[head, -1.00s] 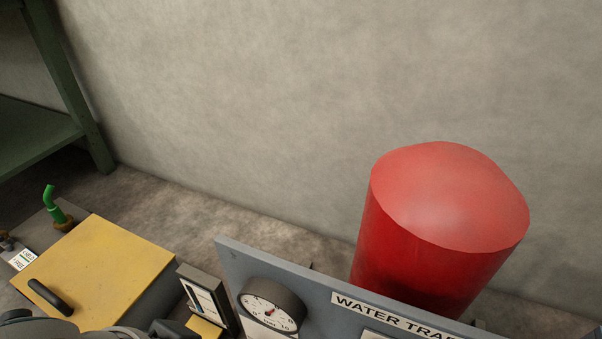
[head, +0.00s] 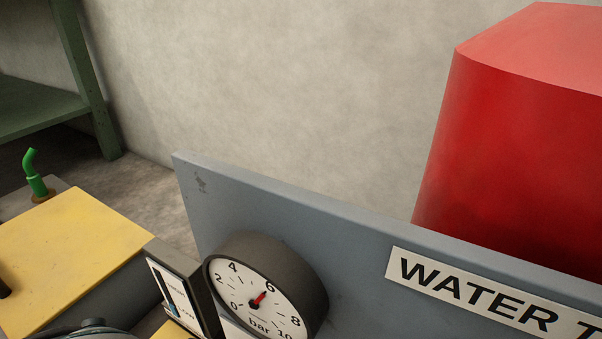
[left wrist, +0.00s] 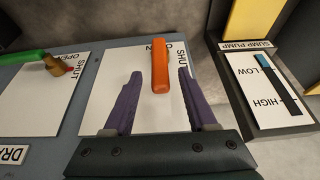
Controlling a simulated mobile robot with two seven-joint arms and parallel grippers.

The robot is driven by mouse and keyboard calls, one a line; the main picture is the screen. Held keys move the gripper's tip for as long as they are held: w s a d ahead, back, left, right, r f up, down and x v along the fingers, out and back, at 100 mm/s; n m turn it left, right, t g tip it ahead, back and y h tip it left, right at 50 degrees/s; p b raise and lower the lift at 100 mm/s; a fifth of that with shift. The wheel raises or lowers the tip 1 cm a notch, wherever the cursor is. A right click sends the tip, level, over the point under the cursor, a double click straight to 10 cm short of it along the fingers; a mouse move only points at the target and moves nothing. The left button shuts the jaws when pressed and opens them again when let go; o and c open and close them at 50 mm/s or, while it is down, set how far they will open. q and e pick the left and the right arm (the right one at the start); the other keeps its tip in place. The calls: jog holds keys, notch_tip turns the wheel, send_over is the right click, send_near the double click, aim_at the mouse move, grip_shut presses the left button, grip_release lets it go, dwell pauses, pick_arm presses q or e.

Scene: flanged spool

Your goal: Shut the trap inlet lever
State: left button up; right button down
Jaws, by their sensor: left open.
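In the left wrist view an orange lever (left wrist: 160,66) stands over a white plate (left wrist: 108,88) marked OPEN at its far edge and SHUT at its right. No name for this lever is readable. My left gripper (left wrist: 159,74) is open, with its two purple fingers on either side of the lever. The lever lies between them, with a gap to each finger; I cannot tell whether they are level with it in depth. The head view shows neither the orange lever nor my gripper fingers. My right gripper is not in view.
A green lever (left wrist: 24,57) on another plate is at left in the wrist view. A SUMP PUMP level gauge (left wrist: 262,90) stands close on the right. The head view shows a grey WATER TRAP panel (head: 345,225), a dial (head: 250,290), a red cylinder (head: 530,140) and a yellow-topped box (head: 75,245).

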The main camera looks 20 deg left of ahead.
pick_arm(q)
jog(key=b+x, duration=0.3)
jog(key=x, duration=0.1)
jog(key=shift+w+f, duration=0.15)
jog(key=shift+f, duration=0.2)
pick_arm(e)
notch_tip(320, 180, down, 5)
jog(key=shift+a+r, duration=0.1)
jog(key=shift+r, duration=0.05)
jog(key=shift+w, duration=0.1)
pick_arm(q)
grip_shut()
dwell(0.7)
